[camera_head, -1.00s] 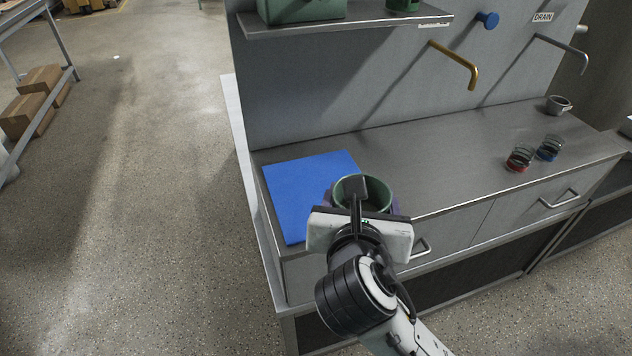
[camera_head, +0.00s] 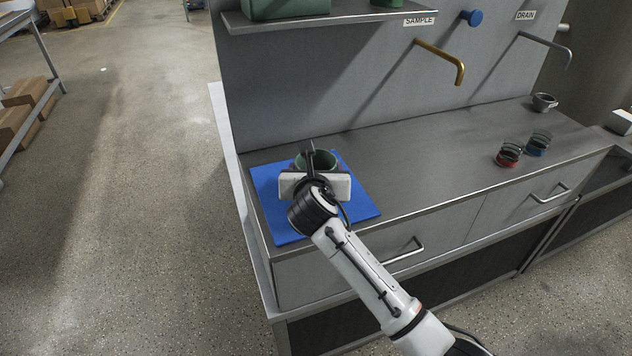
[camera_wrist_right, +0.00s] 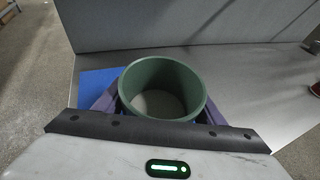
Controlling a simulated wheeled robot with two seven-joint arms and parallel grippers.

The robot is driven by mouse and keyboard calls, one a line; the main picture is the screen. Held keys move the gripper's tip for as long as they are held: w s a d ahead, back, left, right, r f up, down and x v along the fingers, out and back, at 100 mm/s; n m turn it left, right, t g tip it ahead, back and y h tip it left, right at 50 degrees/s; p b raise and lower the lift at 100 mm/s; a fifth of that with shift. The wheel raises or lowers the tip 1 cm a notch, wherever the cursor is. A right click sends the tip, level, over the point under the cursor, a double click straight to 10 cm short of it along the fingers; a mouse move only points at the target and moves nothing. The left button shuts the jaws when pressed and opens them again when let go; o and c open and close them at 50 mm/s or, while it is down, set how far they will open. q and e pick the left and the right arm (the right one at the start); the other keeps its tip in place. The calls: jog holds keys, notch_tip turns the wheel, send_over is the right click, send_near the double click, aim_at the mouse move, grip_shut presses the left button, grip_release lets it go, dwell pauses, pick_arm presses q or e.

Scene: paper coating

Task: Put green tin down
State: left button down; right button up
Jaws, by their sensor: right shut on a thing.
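The green tin (camera_head: 322,158) is an open, round, empty-looking container. It is upright over the blue mat (camera_head: 352,205) at the left end of the steel counter. My right gripper (camera_head: 312,164) is shut on the tin, with a finger on each side of it. In the right wrist view the tin (camera_wrist_right: 163,88) sits between the purple fingers, and its pale inside bottom shows. The tin's base is hidden, so I cannot tell whether it touches the mat. My left gripper is not in view.
A shelf (camera_head: 310,18) with a green case (camera_head: 285,8) hangs above. A yellow tap (camera_head: 440,58) and a grey tap (camera_head: 548,42) stick out of the back panel. The middle counter is clear.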

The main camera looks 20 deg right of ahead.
jog(key=shift+f+b, duration=0.35)
jog(key=shift+f, duration=1.45)
jog(key=shift+f, duration=0.1)
jog(key=o, duration=1.1)
jog(key=shift+s+a+r, duration=0.1)
jog(key=shift+s+r, duration=0.1)
jog(key=shift+s, duration=0.1)
jog(key=p+v, duration=0.1)
jog(key=v, duration=1)
jog(key=shift+s+a+r+p, duration=0.15)
jog(key=shift+p, duration=0.25)
